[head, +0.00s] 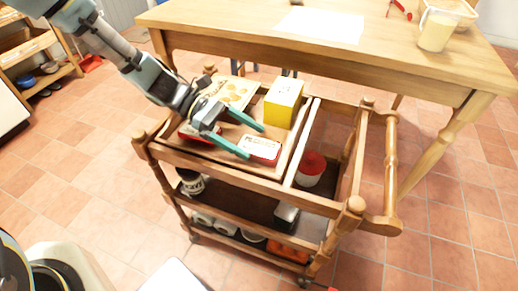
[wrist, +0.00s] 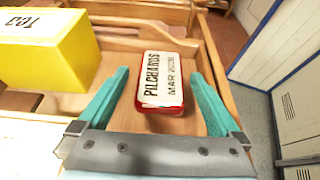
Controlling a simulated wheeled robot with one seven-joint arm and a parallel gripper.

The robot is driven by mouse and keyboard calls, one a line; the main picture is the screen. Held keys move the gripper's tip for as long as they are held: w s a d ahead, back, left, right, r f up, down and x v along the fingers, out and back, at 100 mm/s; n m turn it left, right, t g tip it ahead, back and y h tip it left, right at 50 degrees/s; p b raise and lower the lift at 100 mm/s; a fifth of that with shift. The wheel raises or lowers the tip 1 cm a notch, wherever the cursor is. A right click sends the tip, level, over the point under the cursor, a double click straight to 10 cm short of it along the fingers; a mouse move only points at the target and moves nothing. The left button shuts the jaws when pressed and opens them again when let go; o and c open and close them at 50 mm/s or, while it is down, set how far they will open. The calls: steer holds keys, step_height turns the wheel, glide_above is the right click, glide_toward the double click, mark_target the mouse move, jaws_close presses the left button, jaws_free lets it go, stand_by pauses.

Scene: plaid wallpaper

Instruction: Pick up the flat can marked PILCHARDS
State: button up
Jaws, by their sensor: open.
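The flat can marked PILCHARDS (wrist: 162,78) is a red tin with a white labelled top. It lies flat on the wooden top of the trolley, in the middle of the wrist view. In the head view the can (head: 260,148) shows near the front edge of the tray. My gripper (wrist: 160,85) has green fingers and is open. Its fingers appear on either side of the can in the wrist view, with a gap on both sides. In the head view my gripper (head: 252,141) is over the tray, its fingers beside the can.
A yellow box (head: 283,102) stands behind the can and shows at left in the wrist view (wrist: 48,50). A picture-covered box (head: 232,90) and another red tin (head: 196,134) lie nearby. The trolley's raised rim (head: 222,168) borders the tray. A wooden table (head: 400,62) stands behind.

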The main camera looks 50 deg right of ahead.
mark_target(263, 147)
steer(key=x, duration=0.5)
steer(key=shift+s, duration=0.15)
steer(key=c, duration=1.4)
